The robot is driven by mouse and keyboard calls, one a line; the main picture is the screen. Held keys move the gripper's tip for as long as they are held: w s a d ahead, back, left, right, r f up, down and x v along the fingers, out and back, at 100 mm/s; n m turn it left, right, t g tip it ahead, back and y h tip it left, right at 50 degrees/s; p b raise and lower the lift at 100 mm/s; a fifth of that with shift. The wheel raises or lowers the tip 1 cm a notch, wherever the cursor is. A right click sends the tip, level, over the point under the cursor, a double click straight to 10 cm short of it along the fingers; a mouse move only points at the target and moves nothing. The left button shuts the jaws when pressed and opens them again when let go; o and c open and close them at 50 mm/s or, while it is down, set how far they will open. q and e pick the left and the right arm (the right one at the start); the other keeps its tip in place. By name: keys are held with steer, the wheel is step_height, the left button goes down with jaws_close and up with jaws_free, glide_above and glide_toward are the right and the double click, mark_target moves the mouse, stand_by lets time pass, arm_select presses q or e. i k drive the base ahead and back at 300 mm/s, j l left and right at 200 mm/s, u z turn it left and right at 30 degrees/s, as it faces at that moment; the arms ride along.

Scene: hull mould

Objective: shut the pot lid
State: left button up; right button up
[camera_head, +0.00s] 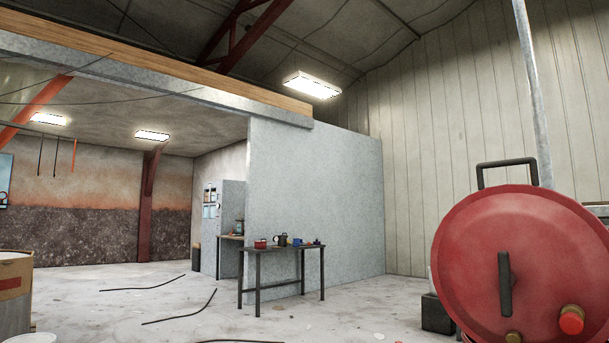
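A large round red lid (545,255) stands at the lower right, its face turned towards me and its lower edge cut off by the frame. It carries a black upright handle (506,284), a red knob (571,320) and a brass fitting (513,337). A black bar-shaped handle (507,164) rises behind its top edge. The lid appears raised to near upright. The pot body cannot be made out behind or below it. Neither of my grippers is in view.
A dark-legged table (283,280) with several small items stands by the grey partition wall (312,200). A cardboard-coloured drum (14,292) is at the left edge. Dark cables (180,307) lie on the floor. A metal pole (534,95) rises behind the lid. The middle floor is mostly open.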

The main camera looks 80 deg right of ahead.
mark_target(558, 249)
steer(key=z, duration=1.8)
